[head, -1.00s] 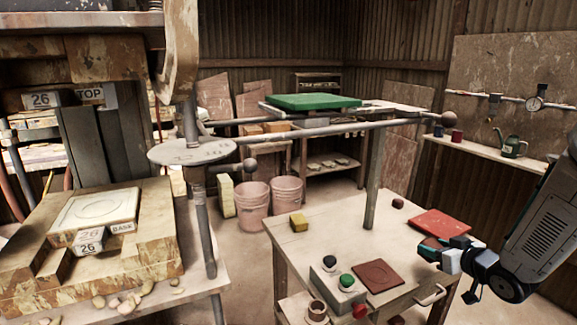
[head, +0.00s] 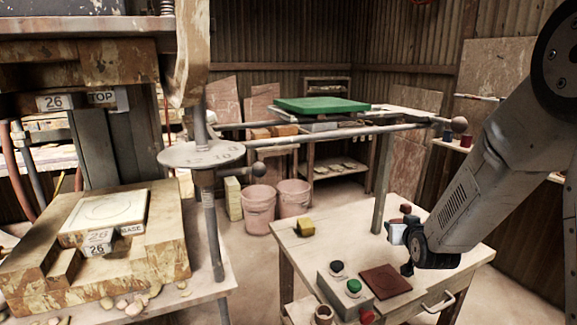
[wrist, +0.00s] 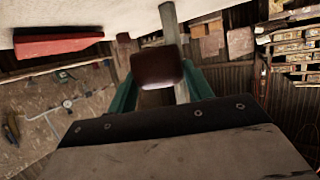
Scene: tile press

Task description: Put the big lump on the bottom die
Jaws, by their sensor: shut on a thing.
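A dark reddish-brown lump (wrist: 158,68) fills the space between the teal fingers of my gripper (wrist: 159,78) in the wrist view. In the head view, the lump (head: 405,208) shows just past my gripper (head: 403,222), over the far part of the wooden table. My gripper is shut on the lump. Whether the lump touches the tabletop is unclear. The bottom die (head: 105,213) is a pale square block with a ring on its face and a "26 BASE" label. It sits in the press bed at the left, with nothing on its face.
The press's top die block (head: 70,73) hangs above the bed. A round plate (head: 200,154) and bars stand between press and table. A red slab (wrist: 58,46) lies nearby.

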